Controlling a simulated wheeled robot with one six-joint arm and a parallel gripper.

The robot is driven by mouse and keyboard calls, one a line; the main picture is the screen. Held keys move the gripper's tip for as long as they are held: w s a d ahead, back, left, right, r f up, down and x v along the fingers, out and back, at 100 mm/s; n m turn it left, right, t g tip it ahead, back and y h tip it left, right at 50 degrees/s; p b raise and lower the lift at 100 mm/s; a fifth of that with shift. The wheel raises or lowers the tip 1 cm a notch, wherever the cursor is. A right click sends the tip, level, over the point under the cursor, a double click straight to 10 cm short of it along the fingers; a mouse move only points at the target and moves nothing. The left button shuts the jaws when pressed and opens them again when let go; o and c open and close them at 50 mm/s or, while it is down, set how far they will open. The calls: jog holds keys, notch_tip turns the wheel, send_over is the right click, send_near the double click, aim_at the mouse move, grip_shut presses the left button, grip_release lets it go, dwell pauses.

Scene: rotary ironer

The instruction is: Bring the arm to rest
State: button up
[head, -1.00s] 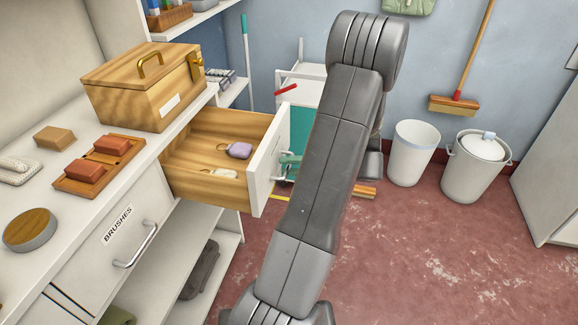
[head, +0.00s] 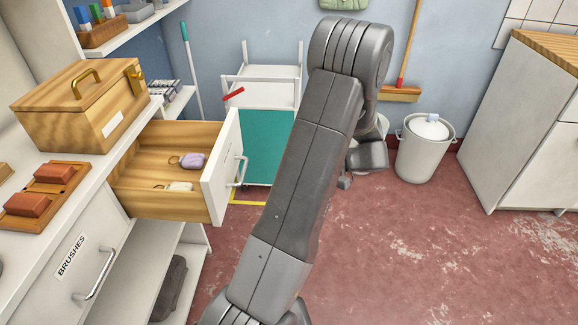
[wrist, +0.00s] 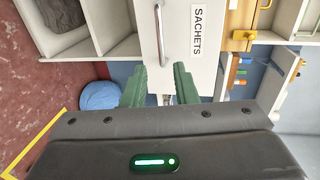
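My gripper (wrist: 160,84) shows in the wrist view as two green fingers, spread apart with nothing held between them. The sachets drawer (wrist: 180,35) is beyond the fingertips, its front and handle in plain view; the fingers look clear of it. In the head view my arm (head: 305,165) reaches up and forward across the middle, bent at the top, and it hides the fingers. The drawer (head: 222,170) stands pulled open there, with a purple sachet (head: 192,162) and a pale one (head: 180,187) inside.
A white cart with a teal panel (head: 262,150) stands behind the drawer. A wooden box (head: 80,105) and a tray with reddish blocks (head: 45,190) are on the counter. A lidded bin (head: 424,148) and a white cabinet (head: 525,120) are at right. The red floor in front is open.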

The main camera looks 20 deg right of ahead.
jog(key=x, duration=1.4)
jog(key=shift+a+b, duration=0.15)
jog(key=shift+b, duration=0.2)
